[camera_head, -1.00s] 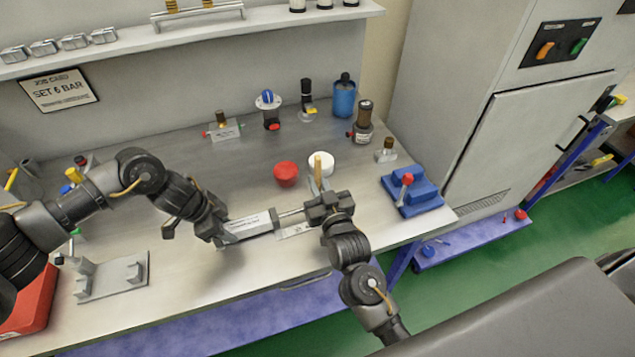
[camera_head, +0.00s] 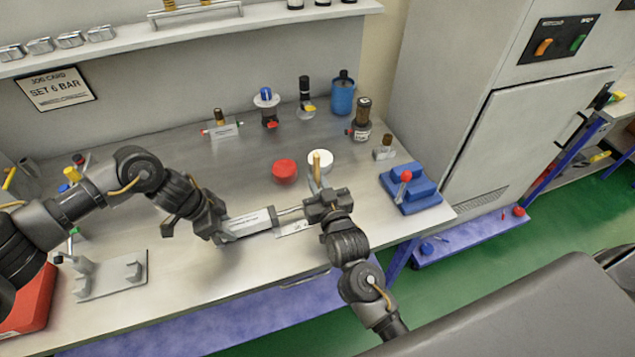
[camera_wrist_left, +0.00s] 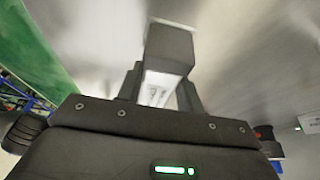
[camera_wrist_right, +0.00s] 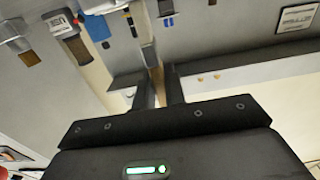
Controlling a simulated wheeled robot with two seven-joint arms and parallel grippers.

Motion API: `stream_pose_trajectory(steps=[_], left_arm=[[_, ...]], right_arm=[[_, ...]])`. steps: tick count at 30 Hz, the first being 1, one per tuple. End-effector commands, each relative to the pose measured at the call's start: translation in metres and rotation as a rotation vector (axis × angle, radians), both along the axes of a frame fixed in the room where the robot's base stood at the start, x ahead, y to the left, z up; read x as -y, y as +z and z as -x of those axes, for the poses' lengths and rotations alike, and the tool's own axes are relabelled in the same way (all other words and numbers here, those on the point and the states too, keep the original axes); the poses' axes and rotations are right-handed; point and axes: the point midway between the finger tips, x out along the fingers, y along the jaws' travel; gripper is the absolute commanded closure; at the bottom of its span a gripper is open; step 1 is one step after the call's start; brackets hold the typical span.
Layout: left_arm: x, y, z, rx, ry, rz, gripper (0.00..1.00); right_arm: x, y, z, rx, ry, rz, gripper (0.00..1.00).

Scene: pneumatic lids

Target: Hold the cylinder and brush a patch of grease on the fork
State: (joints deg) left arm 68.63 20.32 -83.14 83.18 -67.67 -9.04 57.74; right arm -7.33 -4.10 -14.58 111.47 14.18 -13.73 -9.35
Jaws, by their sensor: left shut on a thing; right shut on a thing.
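The cylinder (camera_head: 252,222), a pale metal body with a thin rod (camera_head: 290,211) pointing right, is held level above the bench. My left gripper (camera_head: 221,224) is shut on its left end; the cylinder also shows between the jaws in the left wrist view (camera_wrist_left: 160,85).
A red round lid or pot (camera_head: 284,171) sits left of the white pot. A blue block with a red knob (camera_head: 411,190) stands to the right. A grey bracket stand (camera_head: 112,279) and red bin (camera_head: 30,305) are at the left front. Valves and bottles line the back.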

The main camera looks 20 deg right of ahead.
Motion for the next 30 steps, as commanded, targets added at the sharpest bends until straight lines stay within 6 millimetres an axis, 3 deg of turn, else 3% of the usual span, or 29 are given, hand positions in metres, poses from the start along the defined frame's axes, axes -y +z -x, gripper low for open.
stream_pose_trajectory(steps=[15,30], left_arm=[[0.0,0.0,0.0,0.001,0.0,0.001,0.84],[0.0,0.0,0.0,0.001,0.0,0.001,0.84]], right_arm=[[0.0,-0.002,-0.01,-0.001,0.0,-0.001,1.0],[0.0,-0.001,0.0,-0.002,0.0,0.001,1.0]])
